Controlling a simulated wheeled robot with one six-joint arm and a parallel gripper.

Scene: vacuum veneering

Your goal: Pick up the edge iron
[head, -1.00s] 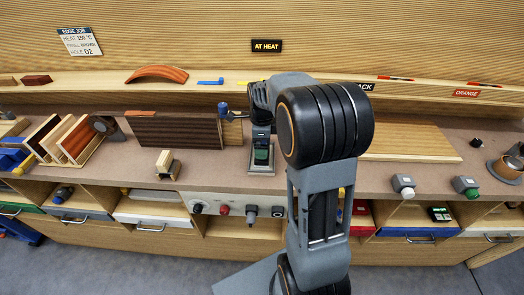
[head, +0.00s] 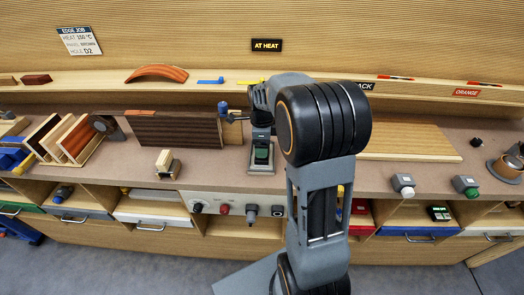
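A dark upright piece with a green block (head: 262,153) stands on a pale metal plate (head: 262,169) at the middle of the bench. It looks like the edge iron on its rest, but my arm covers much of it. My arm reaches over from the right, and its wrist end comes down right above this piece. My gripper (head: 262,133) is at or just over its top. The fingers are too small and dark to tell whether they touch it or are closed.
A dark striped panel (head: 175,130) stands left of the iron, with a small wooden block (head: 167,164) in front. Upright boards (head: 70,140) stand in a rack further left. A pale board (head: 410,145) lies right of my arm. A lit sign (head: 266,45) reads "AT HEAT".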

